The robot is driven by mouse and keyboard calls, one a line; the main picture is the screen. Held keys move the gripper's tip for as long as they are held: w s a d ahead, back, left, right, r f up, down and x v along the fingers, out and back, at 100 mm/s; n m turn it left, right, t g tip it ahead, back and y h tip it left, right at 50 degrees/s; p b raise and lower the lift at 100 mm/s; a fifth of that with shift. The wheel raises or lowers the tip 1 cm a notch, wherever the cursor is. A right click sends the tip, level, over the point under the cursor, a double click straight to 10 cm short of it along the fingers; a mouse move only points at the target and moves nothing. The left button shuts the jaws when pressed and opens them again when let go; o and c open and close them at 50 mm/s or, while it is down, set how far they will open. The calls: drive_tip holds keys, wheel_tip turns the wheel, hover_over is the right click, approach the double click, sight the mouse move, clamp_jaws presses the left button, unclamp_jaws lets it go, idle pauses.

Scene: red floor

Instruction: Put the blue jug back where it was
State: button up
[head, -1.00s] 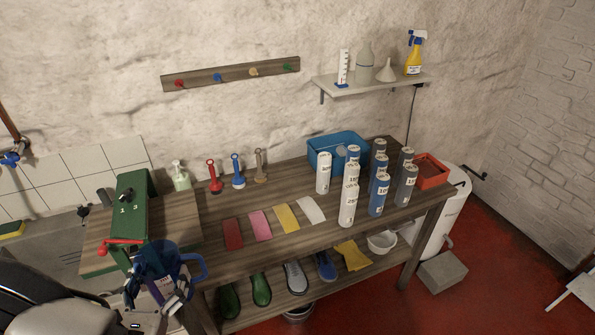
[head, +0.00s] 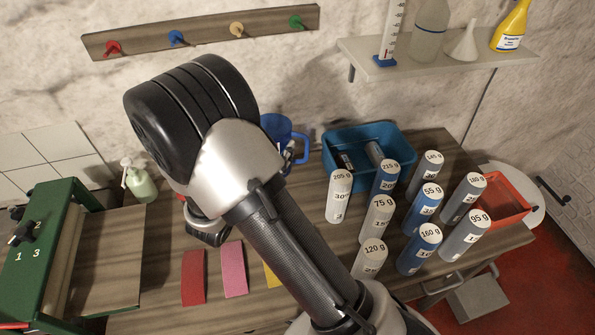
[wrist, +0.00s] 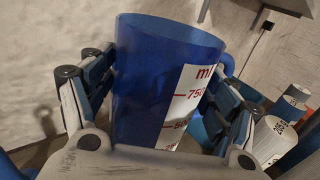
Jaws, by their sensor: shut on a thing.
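The blue jug (head: 279,130) is see-through blue, with a handle on its right side. In the head view it is up in front of the wall, above the back of the workbench, partly hidden by my arm. In the wrist view the jug (wrist: 150,75) stands roughly upright with a white millilitre scale facing me. My gripper (wrist: 165,92) is shut on it, one finger on each side. In the head view my gripper is mostly hidden behind my arm. The rail (head: 205,32) with red, blue, yellow and green pegs is on the wall above; its pegs are bare.
Several labelled cylinders (head: 377,218) stand on the workbench's right part, near a blue bin (head: 408,136) and a red tray (head: 508,205). A wall shelf (head: 440,58) holds bottles and a funnel. A green machine (head: 40,245) and a soap bottle (head: 139,183) are at left.

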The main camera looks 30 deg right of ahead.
drive_tip(key=w+d+r, duration=0.1)
drive_tip(key=d+r, duration=0.1)
drive_tip(key=w+d+r+p, duration=0.1)
drive_tip(key=d+r, duration=0.1)
drive_tip(key=r, duration=0.1)
drive_tip(key=w+d+r, duration=0.1)
drive_tip(key=d+r, duration=0.1)
drive_tip(key=shift+r, duration=0.3)
wheel_tip(320, 180, down, 20)
drive_tip(key=b, duration=0.5)
drive_tip(key=shift+d+r+b, duration=0.15)
drive_tip(key=shift+d+b, duration=0.05)
drive_tip(key=shift+b, duration=0.15)
drive_tip(key=shift+w, duration=0.1)
drive_tip(key=shift+f, duration=0.2)
drive_tip(key=o, duration=1.6)
drive_tip(key=shift+r, duration=0.1)
